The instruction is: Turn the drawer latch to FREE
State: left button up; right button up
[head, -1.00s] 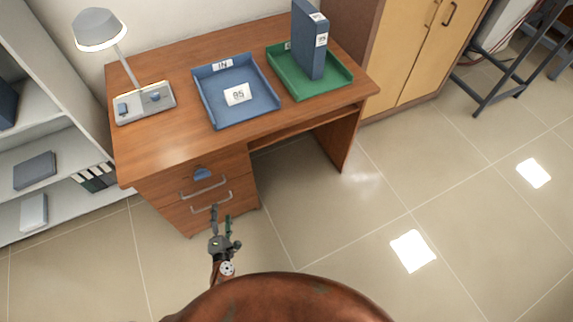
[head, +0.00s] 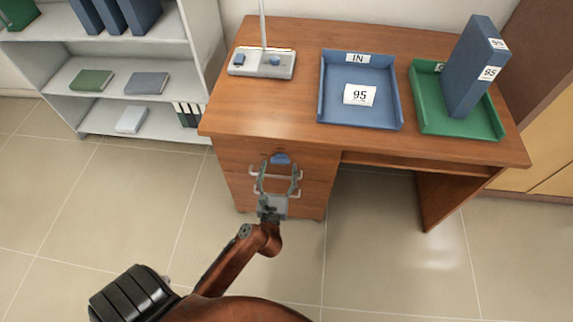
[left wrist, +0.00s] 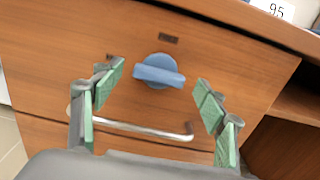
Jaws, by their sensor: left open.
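The drawer latch is a blue knob (left wrist: 158,71) on the upper drawer front (left wrist: 60,60) of the wooden desk. In the left wrist view its grip bar lies nearly level, with a small dark label (left wrist: 168,38) above it, too small to read. The latch also shows in the head view (head: 280,158). My left gripper (head: 279,168) is open in front of the drawers. In the left wrist view its green-padded fingers (left wrist: 160,84) stand apart on either side of the latch, which appears beyond them. I cannot tell the remaining distance. My right gripper is not in view.
A metal drawer handle (left wrist: 140,129) runs just below the latch. The desk top (head: 300,110) carries a lamp base (head: 262,63), a blue tray (head: 361,118) and a green tray (head: 480,128) with a blue binder (head: 474,70).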

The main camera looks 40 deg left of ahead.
pick_arm(q)
jog(key=shift+x, duration=0.95)
jog(key=shift+c, duration=0.2)
jog(key=c, duration=1.1)
